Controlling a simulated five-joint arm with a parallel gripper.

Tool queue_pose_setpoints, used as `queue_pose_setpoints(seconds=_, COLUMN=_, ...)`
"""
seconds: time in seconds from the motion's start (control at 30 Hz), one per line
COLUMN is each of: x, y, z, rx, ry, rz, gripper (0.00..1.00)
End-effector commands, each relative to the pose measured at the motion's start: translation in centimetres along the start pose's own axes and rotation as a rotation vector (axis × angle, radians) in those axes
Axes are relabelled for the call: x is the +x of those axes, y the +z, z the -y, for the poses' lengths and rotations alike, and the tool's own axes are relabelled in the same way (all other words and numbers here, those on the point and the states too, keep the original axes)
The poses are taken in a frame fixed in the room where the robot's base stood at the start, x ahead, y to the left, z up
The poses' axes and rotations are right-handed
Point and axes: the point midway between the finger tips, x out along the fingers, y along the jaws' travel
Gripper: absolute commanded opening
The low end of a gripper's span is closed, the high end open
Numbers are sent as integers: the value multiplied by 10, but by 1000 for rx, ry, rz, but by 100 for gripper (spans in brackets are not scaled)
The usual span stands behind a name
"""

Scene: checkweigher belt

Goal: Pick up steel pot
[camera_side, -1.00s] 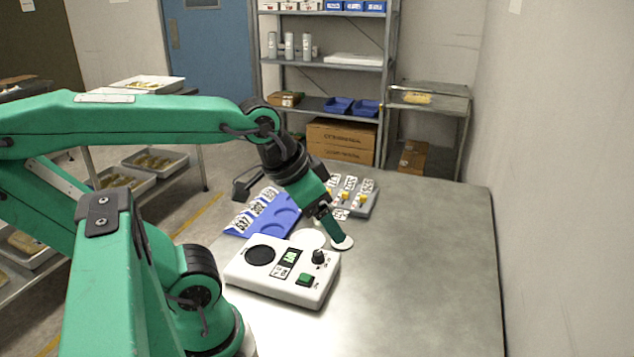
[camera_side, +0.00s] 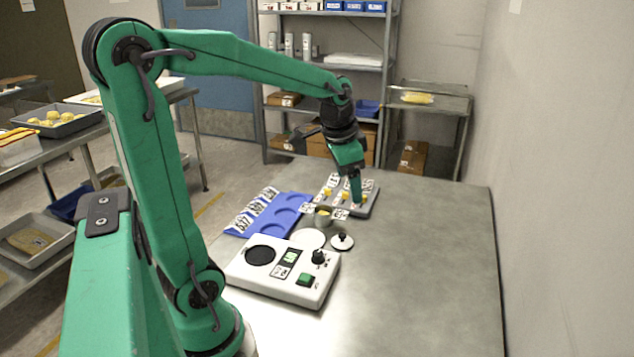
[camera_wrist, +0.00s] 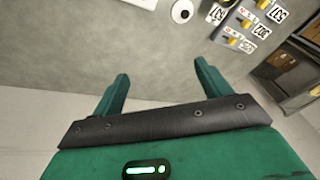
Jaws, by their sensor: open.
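I cannot make out the pot clearly there.
A white weighing unit (camera_side: 283,270) with a black plate stands at the front, with a white disc (camera_side: 308,238) behind it. A blue tray (camera_side: 262,222) with number labels is left of the pot. A grey block (camera_side: 369,203) has yellow knobs. The table's right side is clear.

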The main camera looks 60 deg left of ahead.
Motion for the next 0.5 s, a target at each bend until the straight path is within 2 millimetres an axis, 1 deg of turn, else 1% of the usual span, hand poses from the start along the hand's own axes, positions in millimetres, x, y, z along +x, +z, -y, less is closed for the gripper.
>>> queue_pose_setpoints(seconds=0.03, x=8, y=-2, z=11, rx=6, ry=4, rz=18, gripper=77)
queue_pose_setpoints(seconds=0.23, x=37, y=-9, z=51, rx=51, ry=21, rz=73, gripper=77)
queue_pose_setpoints(seconds=0.37, x=59, y=-9, z=78, rx=81, ry=37, rz=105, gripper=77)
queue_pose_setpoints(seconds=0.5, x=84, y=-4, z=106, rx=110, ry=58, rz=138, gripper=77)
